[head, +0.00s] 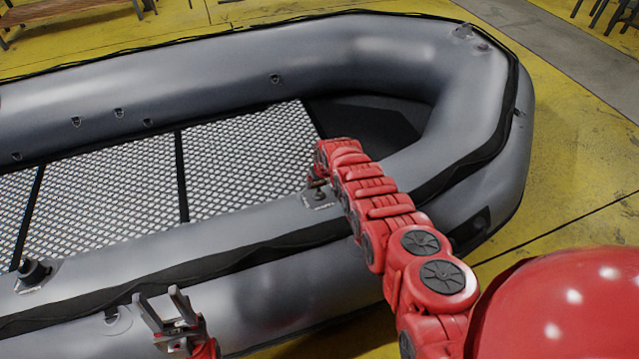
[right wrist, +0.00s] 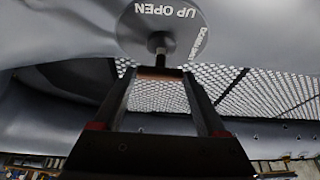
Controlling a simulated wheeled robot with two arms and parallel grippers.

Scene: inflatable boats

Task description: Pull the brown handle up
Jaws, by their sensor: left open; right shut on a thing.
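The brown handle (right wrist: 160,73) sits between the fingertips of my right gripper (right wrist: 158,82) in the right wrist view. It is joined to a short dark stem on a round grey valve plate (right wrist: 135,28) marked "UP OPEN". My right gripper is shut on the handle. In the head view, my right arm reaches over the near tube of the grey inflatable boat (head: 290,285) to the valve plate on that tube (head: 321,200); the handle is mostly hidden there. My left gripper (head: 159,298) is open and empty, close to the boat's near side.
Another dark valve (head: 34,270) stands on the near tube at the left. The boat's patterned floor (head: 240,160) lies beyond the tube. Yellow floor (head: 580,150) at the right is clear. A bench (head: 70,8) stands at the back left.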

